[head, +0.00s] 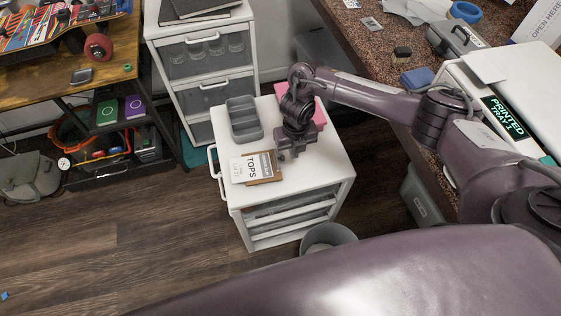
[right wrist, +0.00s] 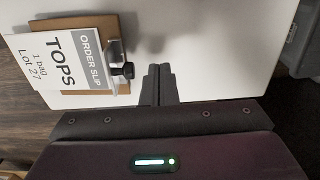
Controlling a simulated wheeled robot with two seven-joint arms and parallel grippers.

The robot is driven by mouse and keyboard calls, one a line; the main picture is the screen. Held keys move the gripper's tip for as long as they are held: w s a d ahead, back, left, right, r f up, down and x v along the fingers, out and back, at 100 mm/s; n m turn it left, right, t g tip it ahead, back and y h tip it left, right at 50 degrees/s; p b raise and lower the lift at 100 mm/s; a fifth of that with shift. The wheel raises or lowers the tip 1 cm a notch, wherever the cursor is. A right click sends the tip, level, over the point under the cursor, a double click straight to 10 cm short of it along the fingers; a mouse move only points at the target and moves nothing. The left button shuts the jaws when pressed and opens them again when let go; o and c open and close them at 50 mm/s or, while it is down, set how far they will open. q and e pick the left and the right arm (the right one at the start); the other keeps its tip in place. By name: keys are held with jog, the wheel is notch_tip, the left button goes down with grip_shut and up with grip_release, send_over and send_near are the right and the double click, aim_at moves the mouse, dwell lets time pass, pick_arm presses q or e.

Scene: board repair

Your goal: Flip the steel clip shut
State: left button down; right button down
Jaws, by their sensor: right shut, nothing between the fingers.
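The steel clip (right wrist: 116,72) is at the edge of a small brown clipboard (right wrist: 122,32), with a dark knob on it. I cannot tell how far it stands open. A paper slip (right wrist: 72,58) reading "ORDER SLIP TOPS" lies on the board. In the head view the clipboard (head: 277,175) and slip (head: 243,170) lie on the white drawer cabinet. My right gripper (right wrist: 159,69) is shut and empty, its fingertips beside the clip and apart from it in the wrist view. In the head view the right gripper (head: 287,156) hides the clip area. My left gripper is not in view.
A grey divided tray (head: 244,120) and a pink item (head: 318,112) are on the cabinet top (head: 330,160). A grey bin (head: 328,238) stands on the floor at its front. A speckled counter (head: 365,40) is at the right. The cabinet top right of the clipboard is clear.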

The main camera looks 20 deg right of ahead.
notch_tip(320, 180, up, 8)
jog(key=p, duration=0.6)
dwell(0.6)
